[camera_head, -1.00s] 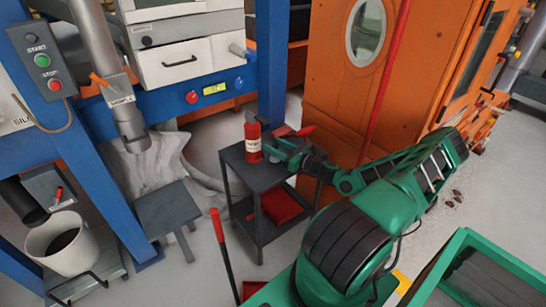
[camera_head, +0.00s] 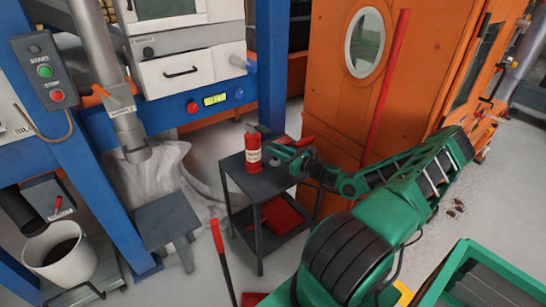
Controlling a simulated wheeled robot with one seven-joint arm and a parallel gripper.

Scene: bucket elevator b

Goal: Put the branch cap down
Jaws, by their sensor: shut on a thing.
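A red cylinder with a white label and a dark top, which I take to be the branch cap (camera_head: 253,152), is upright at the top of a small dark two-tier stand (camera_head: 252,188). Its lower end is at or just above the stand's top; I cannot tell which. The label is too small to read. My gripper (camera_head: 271,154) comes in from the right, low over the stand top, with its fingers at the cylinder's right side. It is shut on the cylinder; the far finger and contact are not clearly visible.
A red item (camera_head: 280,215) lies on the stand's lower shelf. A grey stool (camera_head: 167,218) stands to the left. A white bucket (camera_head: 60,252) is at the far left. An orange cabinet (camera_head: 345,100) rises close behind my arm. A red-handled tool (camera_head: 217,236) stands in front.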

